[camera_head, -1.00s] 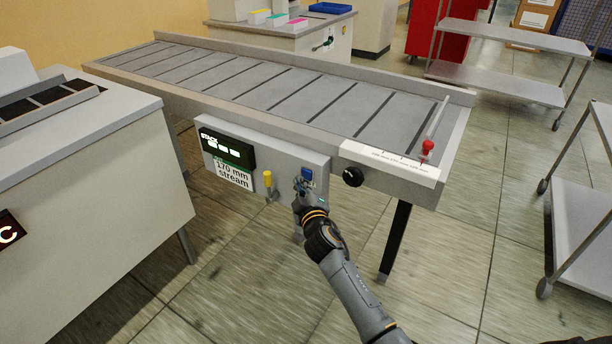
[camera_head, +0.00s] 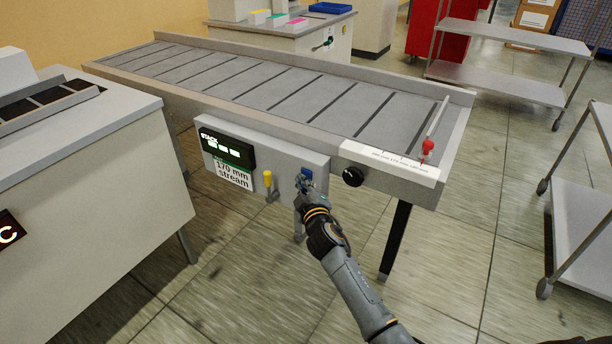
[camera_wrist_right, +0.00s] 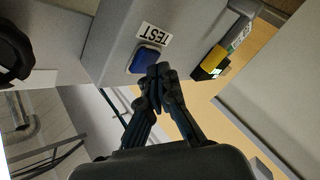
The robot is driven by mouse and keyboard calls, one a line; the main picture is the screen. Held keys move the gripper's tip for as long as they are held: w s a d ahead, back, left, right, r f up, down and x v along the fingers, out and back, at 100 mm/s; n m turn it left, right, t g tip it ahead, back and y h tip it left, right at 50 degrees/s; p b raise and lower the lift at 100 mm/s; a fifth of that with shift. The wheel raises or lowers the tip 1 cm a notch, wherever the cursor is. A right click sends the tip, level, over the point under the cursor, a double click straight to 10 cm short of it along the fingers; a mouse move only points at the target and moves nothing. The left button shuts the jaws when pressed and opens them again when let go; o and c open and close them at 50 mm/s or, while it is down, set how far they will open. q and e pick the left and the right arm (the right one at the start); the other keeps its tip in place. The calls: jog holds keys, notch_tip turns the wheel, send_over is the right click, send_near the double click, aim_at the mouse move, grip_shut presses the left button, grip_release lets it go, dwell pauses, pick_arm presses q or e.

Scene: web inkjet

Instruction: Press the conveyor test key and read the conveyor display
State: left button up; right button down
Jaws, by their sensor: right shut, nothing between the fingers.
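The conveyor (camera_head: 270,90) runs across the head view with a grey control panel on its near side. The blue test key (camera_head: 307,173) is on that panel; in the right wrist view the key (camera_wrist_right: 146,60) sits beside a "TEST" label (camera_wrist_right: 154,34). My right gripper (camera_head: 302,183) is shut and empty, its tips at the key's lower edge; in the wrist view the tips (camera_wrist_right: 158,70) overlap that edge. I cannot tell whether they touch it. The conveyor display (camera_head: 226,149) is black with white "STACK" text and small blocks below, too small to read. My left gripper is not in view.
A "170 mm stream" label (camera_head: 234,175) hangs below the display. A red-knobbed slider (camera_head: 427,148) is on the conveyor's end. Metal carts (camera_head: 585,215) stand at right.

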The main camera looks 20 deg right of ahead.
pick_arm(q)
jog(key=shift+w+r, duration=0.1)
pick_arm(e)
jog(key=shift+w+d, duration=0.25)
jog(key=shift+d, duration=0.1)
dwell(0.6)
jog(key=shift+s+a, duration=0.55)
jog(key=shift+a, duration=0.1)
dwell(0.3)
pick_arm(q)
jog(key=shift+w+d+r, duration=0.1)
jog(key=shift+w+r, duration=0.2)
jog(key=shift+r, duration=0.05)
pick_arm(e)
jog(key=s+a, duration=0.1)
jog(key=a, duration=0.1)
jog(key=s+a, duration=0.2)
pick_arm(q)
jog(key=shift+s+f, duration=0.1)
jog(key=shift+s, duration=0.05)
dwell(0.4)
